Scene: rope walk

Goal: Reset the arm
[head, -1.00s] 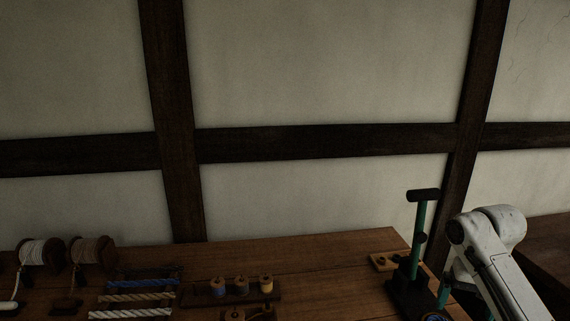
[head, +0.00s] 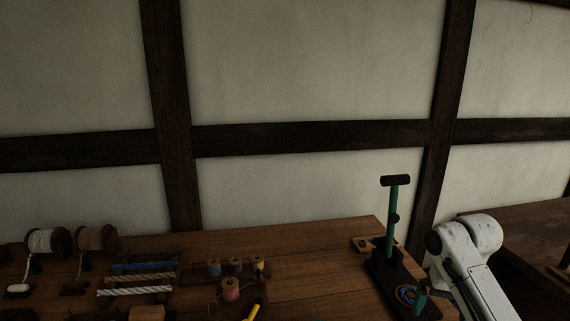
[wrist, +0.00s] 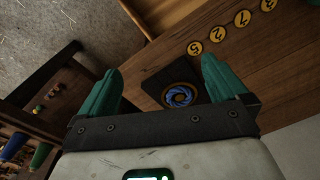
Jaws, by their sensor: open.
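My gripper (wrist: 160,72) is open in the wrist view, its two teal fingers spread apart with nothing held between them. Beyond the fingers, a dark square plate with a blue ring (wrist: 178,95) shows in the gap. My white arm (head: 470,265) is at the lower right of the head view, bent and beside the bench's right end.
The wooden bench (head: 310,262) carries a black-based stand with a teal post (head: 391,225), spools (head: 231,289), rope lengths (head: 135,279) and two reels (head: 45,242). Yellow numbered discs (wrist: 219,33) line a wooden surface in the wrist view. Another table (head: 530,225) stands at right.

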